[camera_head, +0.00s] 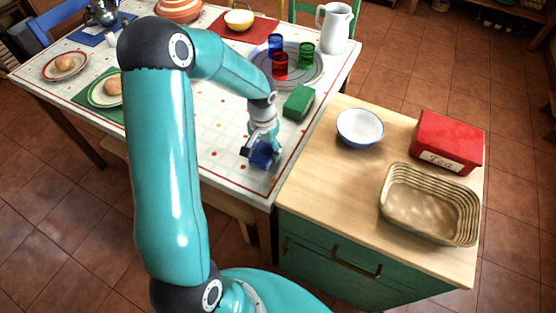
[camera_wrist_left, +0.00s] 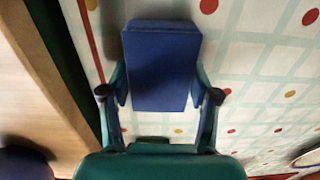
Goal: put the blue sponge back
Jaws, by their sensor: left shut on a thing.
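The blue sponge (camera_head: 262,156) is a small dark blue block near the right front edge of the dining table. My left gripper (camera_head: 256,150) is shut on it, with my teal arm reaching over the table. In the left wrist view the blue sponge (camera_wrist_left: 160,65) lies between the two fingers of my left gripper (camera_wrist_left: 160,98), one finger on each side. I cannot tell whether the sponge touches the tablecloth. My right gripper is not in view.
A green block (camera_head: 298,102) lies just behind my gripper. A grey tray (camera_head: 258,70) holds blue, red and green glasses, and a white pitcher (camera_head: 335,28) stands behind. The wooden counter (camera_head: 310,185) at right holds a bowl (camera_head: 359,128), a red tea tin (camera_head: 447,140) and a wicker basket (camera_head: 385,208).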

